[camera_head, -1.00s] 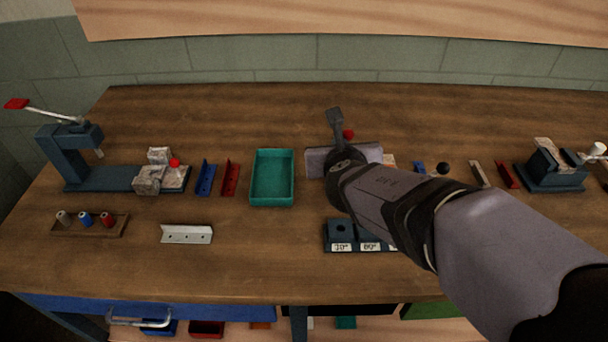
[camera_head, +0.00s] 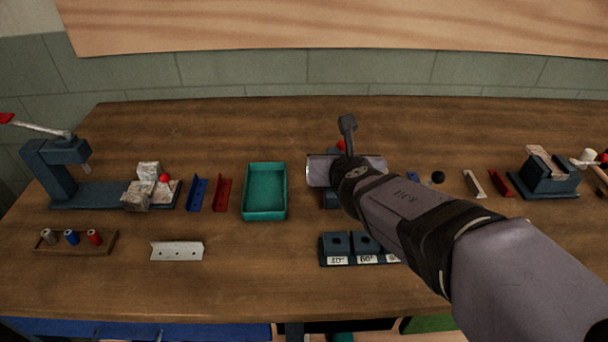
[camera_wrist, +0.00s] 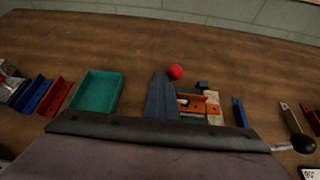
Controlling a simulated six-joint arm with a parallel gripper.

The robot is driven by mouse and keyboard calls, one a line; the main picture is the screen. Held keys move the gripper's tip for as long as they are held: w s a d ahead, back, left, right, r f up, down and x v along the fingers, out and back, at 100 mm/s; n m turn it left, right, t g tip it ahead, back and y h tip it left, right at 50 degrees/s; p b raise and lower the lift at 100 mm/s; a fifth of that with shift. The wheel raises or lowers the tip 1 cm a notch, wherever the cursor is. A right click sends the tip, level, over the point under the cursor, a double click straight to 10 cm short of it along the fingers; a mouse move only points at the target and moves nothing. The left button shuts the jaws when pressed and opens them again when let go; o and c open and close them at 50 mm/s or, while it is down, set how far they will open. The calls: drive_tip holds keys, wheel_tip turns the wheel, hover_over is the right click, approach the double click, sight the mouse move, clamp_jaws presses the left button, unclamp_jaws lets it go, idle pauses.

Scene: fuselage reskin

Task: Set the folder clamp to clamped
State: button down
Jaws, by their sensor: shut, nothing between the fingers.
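The folder stands mid-bench, mostly hidden behind my arm in the head view. Its red ball knob (camera_head: 341,145) shows just beyond my gripper (camera_head: 318,171). In the wrist view the red knob (camera_wrist: 176,72) sits at the far end of a blue-grey bar (camera_wrist: 161,98). An orange piece (camera_wrist: 197,106) lies on a pale block right of the bar. A black ball knob (camera_wrist: 303,144) on a metal rod is at the lower right. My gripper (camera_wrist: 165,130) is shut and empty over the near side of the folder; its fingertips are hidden. The clamp's state is unclear.
A teal tray (camera_head: 265,216) is left of the folder. A labelled dark block rack (camera_head: 337,245) stands in front. Blue and red angle pieces (camera_head: 197,193) lie farther left. A vise-like blue tool (camera_head: 545,178) is at right. The bench behind the folder is clear.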

wheel_tip(320, 180, up, 10)
drive_tip(key=p, duration=0.8)
drive_tip(key=shift+p, duration=0.4)
